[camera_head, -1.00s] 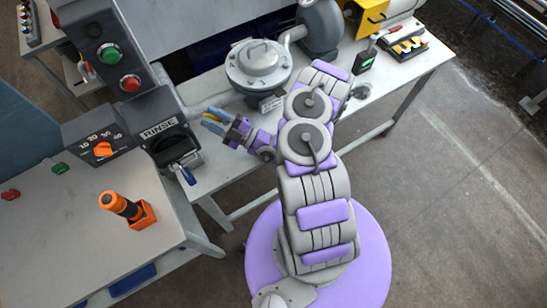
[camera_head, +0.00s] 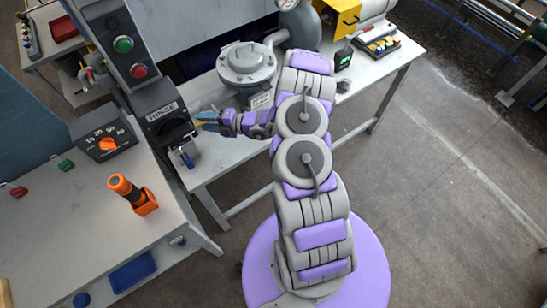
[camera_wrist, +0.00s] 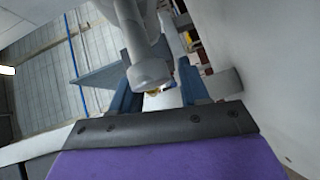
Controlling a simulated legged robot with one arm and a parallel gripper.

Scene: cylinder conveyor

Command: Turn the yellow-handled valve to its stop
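My gripper (camera_head: 207,119) is at the left end of my bent arm, beside the RINSE unit (camera_head: 165,118) and above the front of the grey bench. In the wrist view its two blue fingers (camera_wrist: 160,92) stand apart. A grey cylindrical part (camera_wrist: 148,65) appears in front of and between them.
A round lidded vessel (camera_head: 247,64) stands behind my gripper on the bench (camera_head: 225,160). A dial box (camera_head: 103,137) and an orange-handled tool (camera_head: 127,190) are on the left table. A control panel with green and red buttons (camera_head: 130,58) rises behind. Open floor lies right.

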